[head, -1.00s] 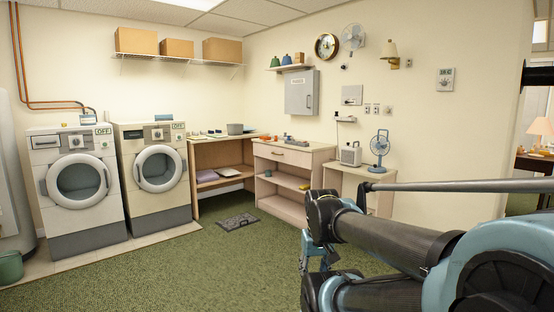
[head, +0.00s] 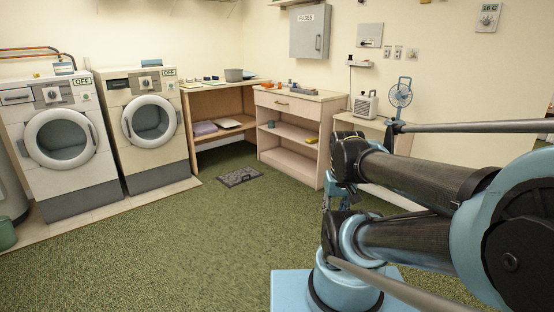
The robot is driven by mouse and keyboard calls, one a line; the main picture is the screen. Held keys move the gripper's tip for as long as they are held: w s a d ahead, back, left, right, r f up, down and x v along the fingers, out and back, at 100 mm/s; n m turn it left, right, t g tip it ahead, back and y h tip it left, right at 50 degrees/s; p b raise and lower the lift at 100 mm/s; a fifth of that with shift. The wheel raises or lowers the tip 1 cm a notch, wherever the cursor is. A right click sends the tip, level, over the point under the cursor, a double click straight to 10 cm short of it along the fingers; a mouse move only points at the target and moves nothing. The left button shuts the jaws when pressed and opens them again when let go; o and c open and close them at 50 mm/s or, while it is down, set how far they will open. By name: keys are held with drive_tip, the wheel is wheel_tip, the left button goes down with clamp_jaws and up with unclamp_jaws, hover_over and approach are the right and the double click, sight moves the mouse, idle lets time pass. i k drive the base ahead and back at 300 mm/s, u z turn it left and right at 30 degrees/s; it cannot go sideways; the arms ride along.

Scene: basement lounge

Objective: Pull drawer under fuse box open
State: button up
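The grey fuse box (head: 310,32), labelled FUSES, hangs on the back wall in the head view. Below it stands a pale wooden cabinet (head: 263,139) with a drawer (head: 270,101) at its top and open shelves below. The drawer front sits flush and looks closed, with a small handle (head: 282,103) in its middle. My arm is folded at the right, in front of the cabinet's right side and apart from the drawer. My gripper (head: 336,192) seems to be the small blue part partly hidden behind the arm; its fingers cannot be made out.
Two front-loading machines (head: 60,140) stand at the left. An open wooden shelf unit (head: 188,125) fills the corner. A dark mat (head: 240,177) lies before it. A low table with a radio (head: 364,105) and a blue fan (head: 401,92) stands right.

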sight(305, 108)
drive_tip(key=i, duration=2.85)
drive_tip(key=u, duration=0.45)
drive_tip(key=i, duration=0.85)
drive_tip(key=u, duration=0.2)
